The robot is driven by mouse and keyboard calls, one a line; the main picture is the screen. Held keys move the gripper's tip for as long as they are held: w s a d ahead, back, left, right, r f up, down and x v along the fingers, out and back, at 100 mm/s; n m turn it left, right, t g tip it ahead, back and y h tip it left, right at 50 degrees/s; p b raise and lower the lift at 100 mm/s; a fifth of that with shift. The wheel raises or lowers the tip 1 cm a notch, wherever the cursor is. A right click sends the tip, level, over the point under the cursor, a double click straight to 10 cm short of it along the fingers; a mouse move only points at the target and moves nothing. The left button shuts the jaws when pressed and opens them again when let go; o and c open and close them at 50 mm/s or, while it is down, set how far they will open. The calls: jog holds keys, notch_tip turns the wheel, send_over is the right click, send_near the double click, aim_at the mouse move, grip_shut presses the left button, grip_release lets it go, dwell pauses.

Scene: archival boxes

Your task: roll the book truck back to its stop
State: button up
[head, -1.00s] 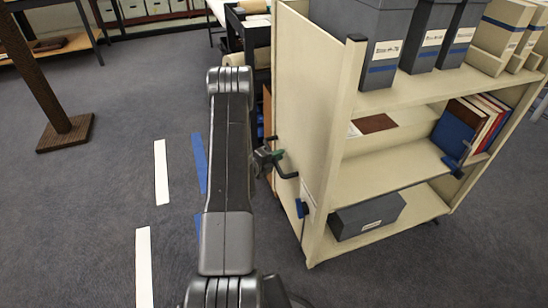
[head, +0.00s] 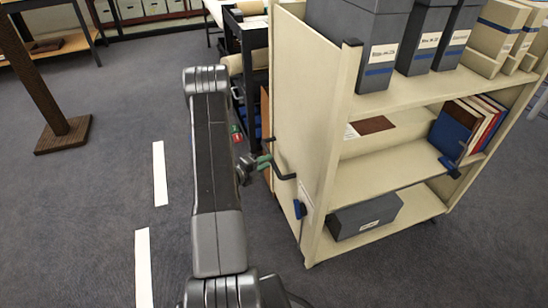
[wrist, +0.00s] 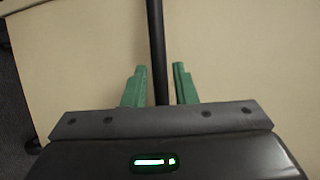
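The book truck (head: 300,110) is a cream shelf unit at the right in the head view, carrying boxes and books. A dark bent handle (head: 284,174) sticks out from its end panel. The handle also shows in the wrist view as a dark bar (wrist: 156,40) against the cream panel. My gripper (head: 266,161) is at the handle. In the wrist view its green fingers (wrist: 158,72) are open, one on each side of the bar, with gaps on both sides. Whether anything touches is not clear. No stop can be made out.
White floor strips (head: 159,172) lie left of my arm. A brown post on a square base (head: 65,135) stands at the left. A dark cart (head: 255,40) is behind the truck's end. Grey carpet (head: 90,210) is free at the left.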

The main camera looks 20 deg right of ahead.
jog(key=p+v, duration=0.1)
jog(key=v, duration=0.7)
jog(key=b+x, duration=0.2)
jog(key=x, duration=1.1)
jog(key=shift+w+d, duration=0.25)
jog(key=shift+d, duration=0.05)
jog(key=shift+f, duration=0.1)
jog(key=p+v, duration=0.2)
jog(key=v, duration=1.2)
jog(key=w+b+x, duration=0.1)
jog(key=b+x, duration=0.1)
jog(key=x, duration=0.9)
jog(key=shift+f, duration=0.3)
jog(key=shift+a, duration=0.1)
